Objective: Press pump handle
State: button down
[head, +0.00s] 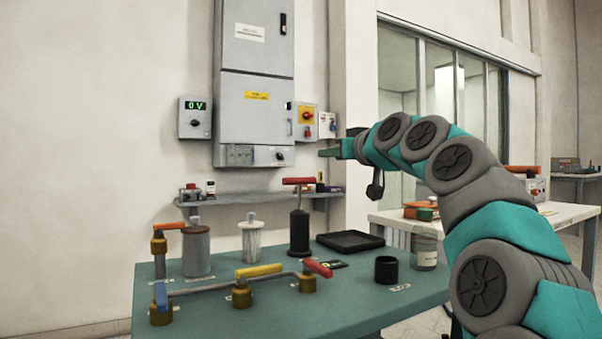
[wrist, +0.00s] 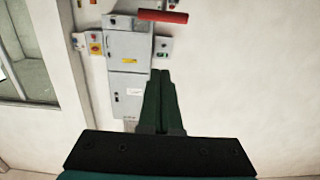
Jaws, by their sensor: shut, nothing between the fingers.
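The pump (head: 299,232) is a black upright cylinder with a rod and a red T-shaped handle (head: 298,181); it stands on the green table (head: 390,304). The handle is raised above the cylinder. My gripper (head: 322,152) is shut and empty, pointing left, above and a little right of the handle in the head view, apart from it. In the wrist view, which looks upside down, the closed green fingers (wrist: 161,73) show below a red bar (wrist: 163,16) that looks like the pump handle. The pump body is out of that view.
Valves with blue (head: 160,296), yellow (head: 258,270) and red (head: 318,268) levers line the table's front. A grey canister (head: 196,252), a clear jar (head: 252,238), a black tray (head: 350,241) and a black cup (head: 386,269) stand around. An electrical cabinet (head: 255,110) hangs behind.

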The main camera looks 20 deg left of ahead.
jog(key=p, duration=0.4)
send_over(300, 194)
jog(key=v, duration=0.3)
notch_tip(300, 194, down, 3)
jog(key=shift+w+a+f, duration=0.1)
jog(key=shift+w+f, duration=0.05)
jog(key=shift+f, duration=0.3)
jog(key=shift+w+a+f, duration=0.1)
jog(key=shift+f, duration=0.3)
notch_tip(300, 194, down, 6)
jog(key=b, duration=0.6)
jog(key=shift+r+b, duration=0.1)
jog(key=shift+b, duration=0.25)
